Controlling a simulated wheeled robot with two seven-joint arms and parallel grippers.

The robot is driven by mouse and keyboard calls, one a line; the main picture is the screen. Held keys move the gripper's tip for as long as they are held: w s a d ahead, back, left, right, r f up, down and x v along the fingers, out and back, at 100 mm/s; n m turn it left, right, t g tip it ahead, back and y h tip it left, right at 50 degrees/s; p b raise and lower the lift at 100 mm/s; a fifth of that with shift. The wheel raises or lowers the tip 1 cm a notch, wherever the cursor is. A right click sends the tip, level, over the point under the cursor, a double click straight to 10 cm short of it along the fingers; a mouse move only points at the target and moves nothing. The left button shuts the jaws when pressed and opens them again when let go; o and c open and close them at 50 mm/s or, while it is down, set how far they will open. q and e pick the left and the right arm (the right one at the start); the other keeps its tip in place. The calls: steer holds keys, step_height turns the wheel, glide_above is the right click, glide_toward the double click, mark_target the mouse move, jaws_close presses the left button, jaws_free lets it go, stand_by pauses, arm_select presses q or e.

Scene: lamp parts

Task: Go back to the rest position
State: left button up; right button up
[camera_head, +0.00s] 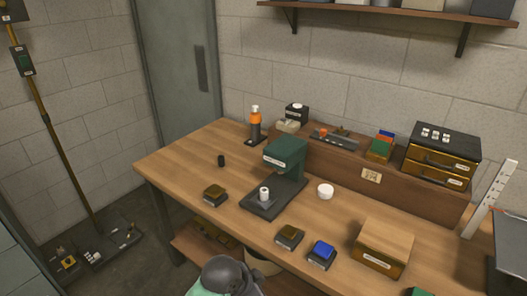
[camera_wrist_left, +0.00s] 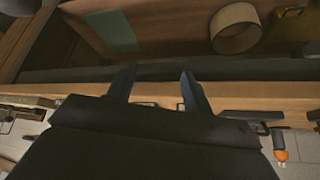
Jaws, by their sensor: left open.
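My left gripper (camera_wrist_left: 157,88) shows in the left wrist view with its two dark fingers apart and nothing between them. Its fingers point at a wooden edge. In the head view a dark grey rounded part of mine, with a pale green patch, is at the bottom, in front of the workbench (camera_head: 165,165); no fingers show there. My right gripper is in neither view. A dark green press (camera_head: 286,160) stands on the bench with a white cylinder (camera_head: 264,194) on its base. A white round cap (camera_head: 325,191) lies to its right, and a small black cylinder (camera_head: 221,160) stands to its left.
Brown blocks (camera_head: 214,195), a blue-topped block (camera_head: 321,253) and a wooden box (camera_head: 382,247) lie along the bench front. An orange bottle (camera_head: 255,124) and a drawer unit (camera_head: 441,155) stand at the back. A round bin (camera_wrist_left: 235,28) is below the bench. The bench's left end is mostly clear.

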arm_select(q)
steer(key=s+a+f+n+y, duration=0.3)
steer(key=s+a+f+n, duration=0.15)
steer(key=s+a, duration=0.45)
steer(key=s+a+f+n+y, duration=0.2)
steer(key=s+a+f+n, duration=0.2)
steer(key=s+a+n, duration=0.55)
steer(key=d+f+m+g, duration=0.1)
steer(key=f+m, duration=0.1)
steer(key=f, duration=1.1)
steer(key=d+f+m+g, duration=0.1)
steer(key=d+f+m, duration=0.1)
steer(key=f, duration=1.1)
steer(key=shift+s+h, duration=0.3)
steer(key=shift+s, duration=0.1)
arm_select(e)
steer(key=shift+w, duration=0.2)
arm_select(q)
steer(key=shift+f, duration=0.1)
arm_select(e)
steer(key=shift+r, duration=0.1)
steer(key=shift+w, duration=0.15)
